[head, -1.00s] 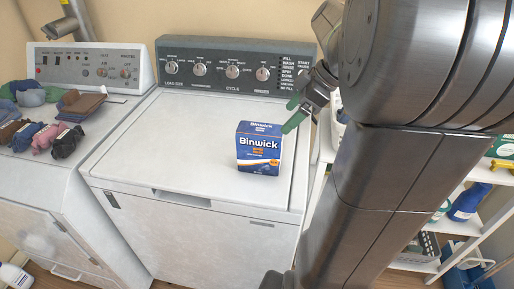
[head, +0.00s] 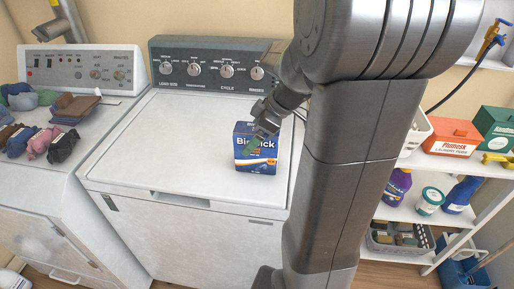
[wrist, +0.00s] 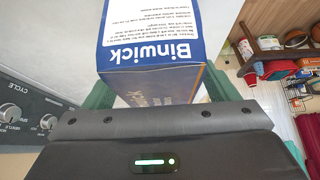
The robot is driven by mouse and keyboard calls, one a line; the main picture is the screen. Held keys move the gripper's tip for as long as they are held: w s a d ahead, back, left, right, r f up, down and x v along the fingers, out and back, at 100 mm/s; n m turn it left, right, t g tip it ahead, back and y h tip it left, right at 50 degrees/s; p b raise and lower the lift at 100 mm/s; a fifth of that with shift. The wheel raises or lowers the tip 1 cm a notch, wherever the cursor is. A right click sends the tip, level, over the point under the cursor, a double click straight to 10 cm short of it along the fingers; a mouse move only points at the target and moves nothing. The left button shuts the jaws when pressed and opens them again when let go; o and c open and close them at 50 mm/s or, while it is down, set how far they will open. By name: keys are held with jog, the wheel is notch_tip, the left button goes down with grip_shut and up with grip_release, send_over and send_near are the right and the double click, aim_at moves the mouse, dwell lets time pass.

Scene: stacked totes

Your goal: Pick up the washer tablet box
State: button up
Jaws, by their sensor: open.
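In the wrist view the box (wrist: 150,45) appears upside down and fills the upper middle. The green fingers of my gripper (wrist: 155,95) show on either side of the box, apart from each other. I cannot tell whether they touch it. The fingertips are hidden behind the box in the wrist view.
A second machine on the left holds folded cloths (head: 75,105) and several rolled socks (head: 40,140). The washer's control panel (head: 210,68) rises behind the box. A white shelf (head: 410,213) with bottles, tubs and an orange box (head: 452,137) stands right. The lid left of the box is clear.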

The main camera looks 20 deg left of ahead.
jog(key=shift+c, duration=0.2)
jog(key=c, duration=1.1)
jog(key=shift+c, duration=0.7)
jog(key=shift+r, duration=0.15)
